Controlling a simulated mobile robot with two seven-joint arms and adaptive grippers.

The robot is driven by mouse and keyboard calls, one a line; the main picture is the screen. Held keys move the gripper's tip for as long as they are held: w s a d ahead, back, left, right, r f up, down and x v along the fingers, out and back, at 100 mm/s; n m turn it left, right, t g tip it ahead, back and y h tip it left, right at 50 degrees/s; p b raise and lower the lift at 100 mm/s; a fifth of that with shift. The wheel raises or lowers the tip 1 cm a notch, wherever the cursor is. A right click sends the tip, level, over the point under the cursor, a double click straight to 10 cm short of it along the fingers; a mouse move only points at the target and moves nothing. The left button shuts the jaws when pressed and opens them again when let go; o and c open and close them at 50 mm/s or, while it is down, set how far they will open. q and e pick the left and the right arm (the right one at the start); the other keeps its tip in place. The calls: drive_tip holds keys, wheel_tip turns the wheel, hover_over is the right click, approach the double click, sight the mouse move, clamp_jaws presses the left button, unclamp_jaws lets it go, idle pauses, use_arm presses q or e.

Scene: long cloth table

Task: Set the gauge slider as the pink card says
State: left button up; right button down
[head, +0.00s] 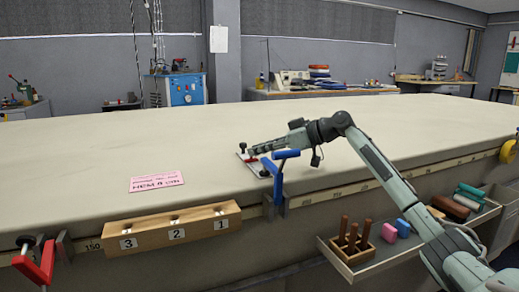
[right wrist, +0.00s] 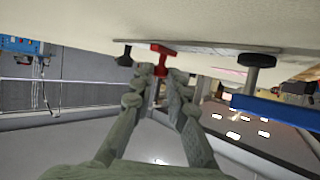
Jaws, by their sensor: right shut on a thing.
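The pink card (head: 157,182) lies flat on the table's near side, left of centre; its print appears upside down and I cannot read it. The gauge (head: 243,156) is a thin plate on the table near the front edge, partly hidden by my right gripper and a blue clamp. Its red slider knob (right wrist: 162,58) shows in the right wrist view, with the plate (right wrist: 205,46) beside it. My right gripper (head: 252,150) reaches in from the right, low over the gauge. In the right wrist view its fingertips (right wrist: 161,76) are shut on the red knob. My left gripper is out of view.
A blue clamp (head: 278,178) grips the table edge right beside the gauge. A wooden block numbered 3, 2, 1 (head: 180,228) and a red clamp (head: 38,262) are at the front left. An open drawer (head: 377,256) holds brown pegs and coloured blocks. The tabletop behind is clear.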

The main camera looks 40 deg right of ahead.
drive_tip(key=shift+s+a+r, duration=0.1)
drive_tip(key=shift+s, duration=0.4)
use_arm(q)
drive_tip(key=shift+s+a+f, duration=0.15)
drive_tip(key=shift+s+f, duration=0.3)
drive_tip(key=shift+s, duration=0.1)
use_arm(e)
drive_tip(key=shift+w, duration=0.2)
drive_tip(key=c, duration=1.5)
unclamp_jaws()
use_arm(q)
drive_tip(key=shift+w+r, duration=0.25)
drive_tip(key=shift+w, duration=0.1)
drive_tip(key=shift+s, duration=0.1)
use_arm(e)
drive_tip(key=v, duration=1.2)
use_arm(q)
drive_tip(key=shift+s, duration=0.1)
